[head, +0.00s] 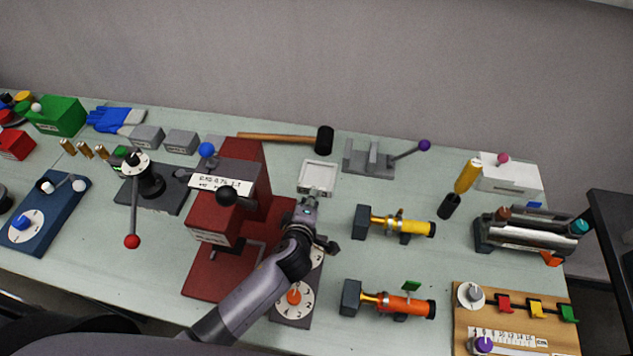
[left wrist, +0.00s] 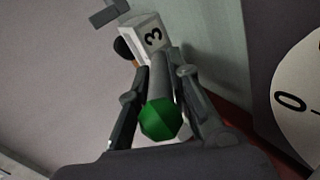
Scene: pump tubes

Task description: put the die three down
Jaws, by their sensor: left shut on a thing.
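The die three (left wrist: 147,42) is a pale block marked 3 on a grey stem with a green end, seen in the left wrist view. My left gripper (left wrist: 163,90) is shut on the stem, with a finger on each side, and the numbered block extends beyond the fingertips. In the head view my left gripper (head: 305,218) is just right of the dark red press (head: 258,180), above the table. The die is small and hard to make out there. My right gripper is not in view.
A pale square tray (head: 318,191) lies behind the gripper. A dial box with an orange knob (head: 294,297) stands below the arm. Yellow (head: 411,228) and orange (head: 405,306) cylinder devices stand to the right. A black-headed mallet (head: 324,140) lies at the back.

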